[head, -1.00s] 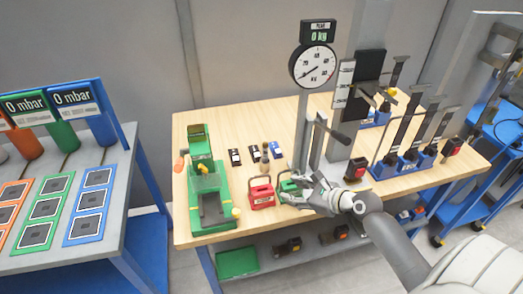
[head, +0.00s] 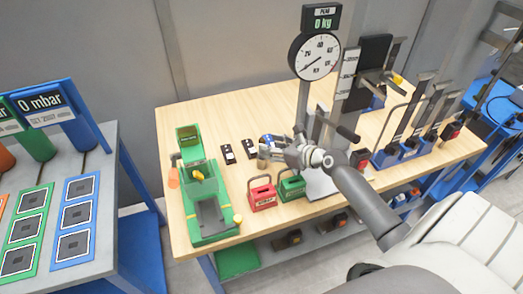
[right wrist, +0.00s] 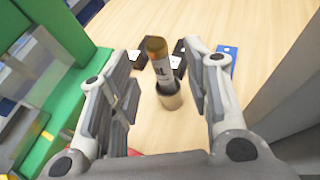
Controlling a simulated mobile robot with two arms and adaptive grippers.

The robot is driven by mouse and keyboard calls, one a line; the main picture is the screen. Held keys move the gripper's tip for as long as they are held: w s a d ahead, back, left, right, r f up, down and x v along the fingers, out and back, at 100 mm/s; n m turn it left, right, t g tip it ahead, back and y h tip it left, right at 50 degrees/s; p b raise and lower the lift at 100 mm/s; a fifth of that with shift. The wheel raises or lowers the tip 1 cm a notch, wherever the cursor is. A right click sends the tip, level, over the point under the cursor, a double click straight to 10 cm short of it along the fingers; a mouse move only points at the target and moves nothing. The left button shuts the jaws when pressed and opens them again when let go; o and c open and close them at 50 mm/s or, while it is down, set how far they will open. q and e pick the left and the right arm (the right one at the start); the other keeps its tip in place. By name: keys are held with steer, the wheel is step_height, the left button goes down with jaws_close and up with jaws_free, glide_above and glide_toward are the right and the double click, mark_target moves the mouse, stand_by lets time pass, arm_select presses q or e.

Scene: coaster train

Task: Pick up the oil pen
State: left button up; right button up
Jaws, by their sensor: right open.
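My right gripper (right wrist: 161,82) is open, with one finger on each side of the pen and visible gaps between. In the head view my right gripper (head: 270,151) is over the table beside the small blocks, and it largely hides the pen. My left gripper is not in view.
A green machine (head: 205,200) stands left of the pen. A red caddy (head: 262,194) and a green caddy (head: 291,186) stand in front. Black blocks (head: 229,154) and a blue block (right wrist: 227,62) lie behind the pen. A dial scale (head: 315,56) rises to the right.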

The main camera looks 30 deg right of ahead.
steer(key=x, duration=0.5)
steer(key=shift+a+r+p, duration=0.1)
steer(key=shift+p, duration=0.25)
steer(key=shift+w, duration=0.2)
steer(key=shift+s, duration=0.1)
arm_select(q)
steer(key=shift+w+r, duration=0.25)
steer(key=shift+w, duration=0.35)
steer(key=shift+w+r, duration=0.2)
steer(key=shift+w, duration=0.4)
arm_select(e)
jaws_close()
